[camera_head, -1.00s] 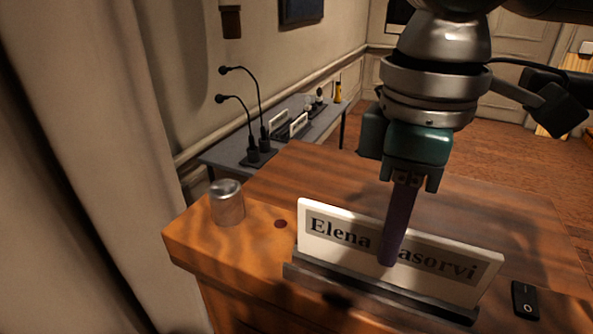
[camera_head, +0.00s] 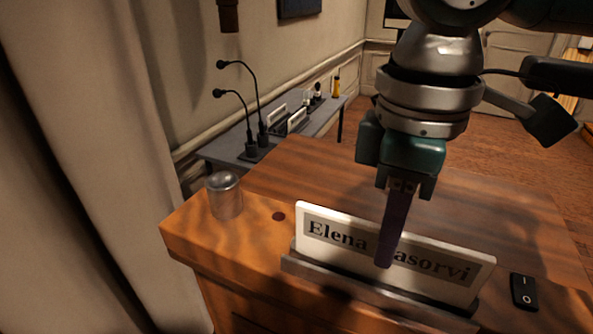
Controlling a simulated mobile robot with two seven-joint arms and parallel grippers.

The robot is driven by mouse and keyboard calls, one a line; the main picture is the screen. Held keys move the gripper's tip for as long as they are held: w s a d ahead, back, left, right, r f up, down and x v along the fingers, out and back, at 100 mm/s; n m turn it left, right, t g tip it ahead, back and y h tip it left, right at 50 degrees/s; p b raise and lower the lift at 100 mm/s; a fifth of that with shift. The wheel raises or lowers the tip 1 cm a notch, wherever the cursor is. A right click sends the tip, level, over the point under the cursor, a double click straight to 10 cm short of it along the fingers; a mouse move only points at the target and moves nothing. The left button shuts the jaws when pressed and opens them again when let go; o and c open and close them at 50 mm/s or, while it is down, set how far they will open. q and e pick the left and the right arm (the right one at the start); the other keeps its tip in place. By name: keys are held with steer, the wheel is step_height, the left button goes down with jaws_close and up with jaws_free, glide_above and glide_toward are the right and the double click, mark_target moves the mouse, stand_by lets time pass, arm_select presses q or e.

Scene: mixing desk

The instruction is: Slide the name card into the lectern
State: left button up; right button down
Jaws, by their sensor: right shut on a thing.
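The white name card (camera_head: 330,236), reading "Elena" and a partly covered surname, stands upright at the dark holder strip (camera_head: 350,288) on the front edge of the wooden lectern (camera_head: 300,176). Its lower edge is hidden behind the strip's front lip, so I cannot tell how deep it sits. My right gripper (camera_head: 390,262) comes from above, its purple finger in front of the card's middle, covering part of the name. It is shut on the card. The rear finger is hidden. My left gripper is not in view.
A metal cup (camera_head: 225,196) stands on the lectern's left corner, near a dark round spot (camera_head: 279,216). A black switch (camera_head: 523,292) lies right of the card. Behind, a grey side table (camera_head: 222,150) holds two gooseneck microphones (camera_head: 254,135) and small cards. The lectern top behind the card is clear.

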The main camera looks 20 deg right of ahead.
steer(key=shift+f, duration=0.1)
steer(key=shift+f, duration=0.6)
steer(key=shift+f, duration=0.35)
steer(key=c, duration=0.9)
jaws_free()
steer(key=shift+o, duration=0.2)
step_height(320, 180, up, 10)
steer(key=shift+f, duration=0.1)
